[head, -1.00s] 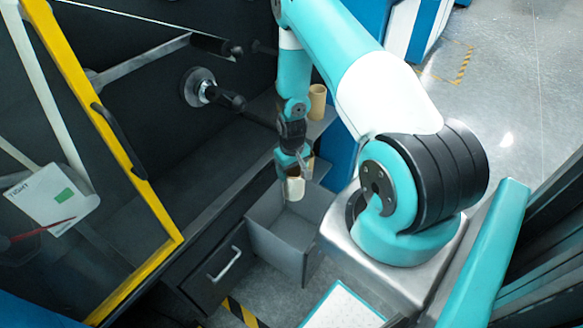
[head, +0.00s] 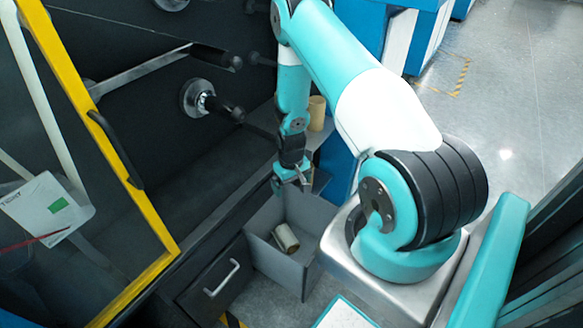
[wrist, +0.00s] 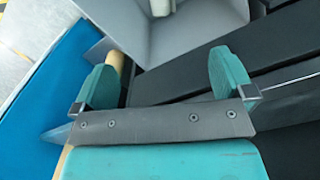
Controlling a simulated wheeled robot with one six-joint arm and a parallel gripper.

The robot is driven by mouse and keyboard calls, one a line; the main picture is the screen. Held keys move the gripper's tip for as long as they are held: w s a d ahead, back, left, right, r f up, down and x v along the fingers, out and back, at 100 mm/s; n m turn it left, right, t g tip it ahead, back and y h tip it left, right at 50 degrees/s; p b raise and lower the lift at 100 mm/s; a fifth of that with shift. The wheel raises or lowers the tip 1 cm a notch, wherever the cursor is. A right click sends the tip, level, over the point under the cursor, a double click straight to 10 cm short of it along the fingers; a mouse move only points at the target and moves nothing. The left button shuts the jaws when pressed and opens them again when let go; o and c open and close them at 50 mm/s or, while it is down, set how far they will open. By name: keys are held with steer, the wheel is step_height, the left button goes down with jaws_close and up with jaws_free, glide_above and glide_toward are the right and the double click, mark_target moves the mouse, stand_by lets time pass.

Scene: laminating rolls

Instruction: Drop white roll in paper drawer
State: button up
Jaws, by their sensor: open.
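The white roll (head: 286,238) lies on its side, tilted, inside the open grey paper drawer (head: 268,262). Its end also shows in the wrist view (wrist: 162,8), at the top edge inside the drawer (wrist: 205,38). My gripper (head: 292,188) is above and behind the drawer in the head view, apart from the roll. Its two teal fingers (wrist: 165,75) stand wide apart in the wrist view with nothing between them.
A tan roll (head: 317,113) stands on the ledge behind my gripper. A closed drawer front with a handle (head: 222,278) is left of the open drawer. A yellow-framed machine door (head: 90,100) fills the left side. Grey floor is free at right.

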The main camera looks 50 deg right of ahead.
step_height(320, 180, up, 17)
steer(key=shift+f, duration=0.15)
steer(key=shift+p, duration=0.3)
stand_by(0.3)
steer(key=s+a+r+n+t+y+p, duration=0.1)
steer(key=a+r+n+p, duration=0.15)
steer(key=a+r, duration=0.75)
steer(key=s+a+r+n+y+p, duration=0.1)
steer(key=s+a+r+n, duration=0.15)
steer(key=a+r, duration=0.85)
steer(key=s+a+r+n+y+p, duration=0.1)
steer(key=s+a+r+n, duration=0.1)
steer(key=s+a+r, duration=0.3)
steer(key=s+a+r+n+g+y+p, duration=0.1)
steer(key=s+a+r+n, duration=0.2)
steer(key=s, duration=0.6)
step_height(320, 180, up, 2)
steer(key=a, duration=0.2)
steer(key=shift+a, duration=0.3)
